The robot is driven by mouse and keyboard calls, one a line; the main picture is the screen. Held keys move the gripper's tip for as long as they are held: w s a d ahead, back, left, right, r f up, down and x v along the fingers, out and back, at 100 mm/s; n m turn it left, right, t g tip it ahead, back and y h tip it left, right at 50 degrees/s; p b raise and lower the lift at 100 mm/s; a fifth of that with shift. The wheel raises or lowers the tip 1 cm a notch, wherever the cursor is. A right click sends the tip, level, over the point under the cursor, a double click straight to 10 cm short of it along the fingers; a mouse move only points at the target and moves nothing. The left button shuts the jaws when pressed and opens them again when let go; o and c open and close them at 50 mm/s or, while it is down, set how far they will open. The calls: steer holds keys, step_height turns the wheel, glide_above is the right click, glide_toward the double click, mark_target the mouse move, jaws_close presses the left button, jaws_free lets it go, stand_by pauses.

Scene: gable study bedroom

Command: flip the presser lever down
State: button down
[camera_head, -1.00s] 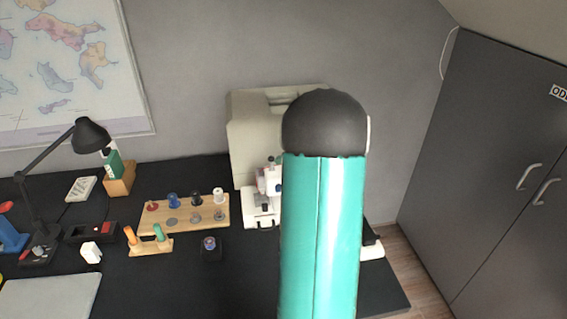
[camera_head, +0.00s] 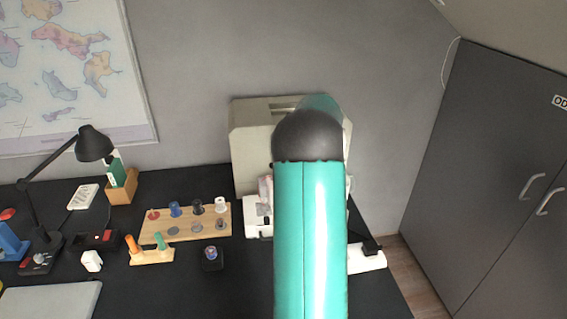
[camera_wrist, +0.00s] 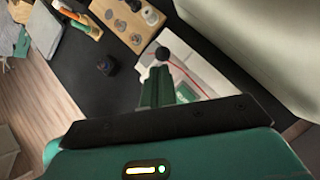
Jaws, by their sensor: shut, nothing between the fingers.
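The cream sewing machine (camera_head: 250,140) stands at the back of the black desk, partly hidden behind my teal arm. In the wrist view its pale body (camera_wrist: 255,40) fills the upper right, and its white base (camera_wrist: 200,75) with a red line lies below my gripper. A small black ball-ended knob (camera_wrist: 162,53), possibly the presser lever's tip, shows right at the fingertips. My gripper (camera_wrist: 158,72) is shut and empty, its green fingers pointing at this knob. I cannot tell whether they touch it. In the head view my arm hides the gripper and the lever.
A wooden spool board (camera_head: 190,222) is left of the machine, with a small dark holder (camera_head: 212,257) in front of it. A wooden stand with orange and green handles (camera_head: 152,252), a desk lamp (camera_head: 95,143) and a laptop-like grey panel (camera_head: 50,300) are farther left. A grey cabinet (camera_head: 490,180) stands right.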

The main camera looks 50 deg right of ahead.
steer(key=shift+r, duration=0.4)
steer(key=v, duration=1.3)
steer(key=shift+r, duration=0.35)
steer(key=shift+s+d, duration=0.1)
